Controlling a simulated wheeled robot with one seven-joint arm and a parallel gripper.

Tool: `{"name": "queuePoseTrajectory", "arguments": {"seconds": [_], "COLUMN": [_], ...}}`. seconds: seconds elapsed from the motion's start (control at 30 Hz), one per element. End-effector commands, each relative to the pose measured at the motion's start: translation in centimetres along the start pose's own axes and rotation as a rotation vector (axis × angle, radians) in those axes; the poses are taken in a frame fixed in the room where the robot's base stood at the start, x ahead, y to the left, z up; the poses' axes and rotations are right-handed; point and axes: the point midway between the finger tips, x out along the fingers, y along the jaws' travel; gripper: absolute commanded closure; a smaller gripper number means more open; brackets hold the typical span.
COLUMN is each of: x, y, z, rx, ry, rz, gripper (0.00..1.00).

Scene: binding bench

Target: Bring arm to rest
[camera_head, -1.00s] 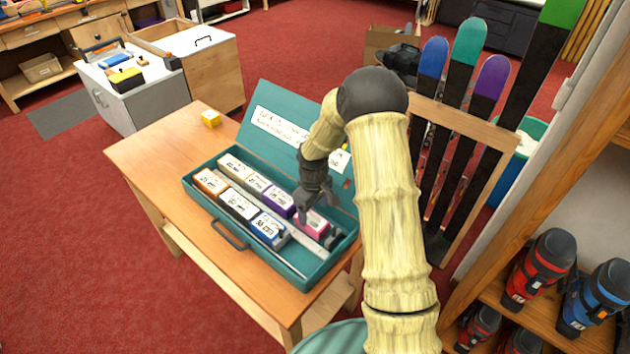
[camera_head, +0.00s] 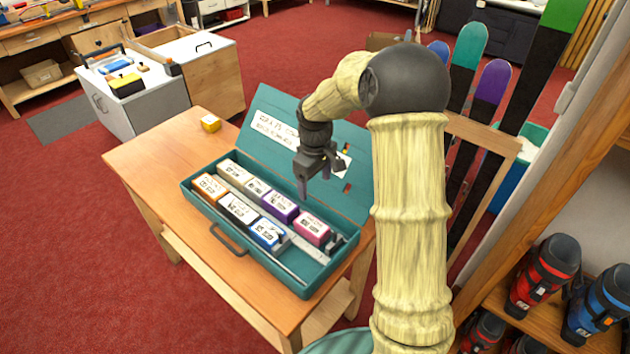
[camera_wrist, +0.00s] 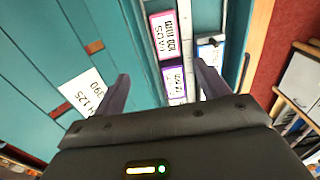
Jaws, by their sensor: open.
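My gripper (camera_head: 316,180) is open and empty. In the head view it hangs above the open teal case (camera_head: 232,247), near the lid side. In the wrist view its two dark fingers (camera_wrist: 160,90) stand apart with the case below them. The case holds labelled blocks in two rows. A pink block (camera_head: 313,230) sits at the right end of the back row, with a purple block (camera_head: 280,207) beside it. A blue block (camera_head: 266,233) ends the front row, and an orange block (camera_head: 210,186) starts it.
Skis (camera_head: 486,95) in a wooden rack stand behind the arm. A shelf with boots (camera_head: 543,273) is close on the right. Red floor lies open to the left.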

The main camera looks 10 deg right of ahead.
Motion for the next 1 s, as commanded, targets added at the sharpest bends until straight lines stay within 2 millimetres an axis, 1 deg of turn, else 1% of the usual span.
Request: {"name": "queuePoseTrajectory", "arguments": {"seconds": [0.27,0.37,0.43,0.57,0.7,0.9,1.0], "x": [0.0,-0.4,-0.8,-1.9,-2.8,-3.4,-3.4], "y": [-0.1,-0.8,-1.7,-4.0,-6.8,-10.6,-11.9], "z": [0.1,0.7,1.6,4.3,8.0,13.5,15.5], "rx": [0.004,0.024,0.058,0.155,0.293,0.501,0.578], "ry": [0.001,0.005,0.012,0.039,0.082,0.158,0.187], "rz": [0.001,0.009,0.018,0.041,0.060,0.070,0.067], "gripper": [0.26,0.26,0.26,0.26,0.26,0.26,0.26]}}
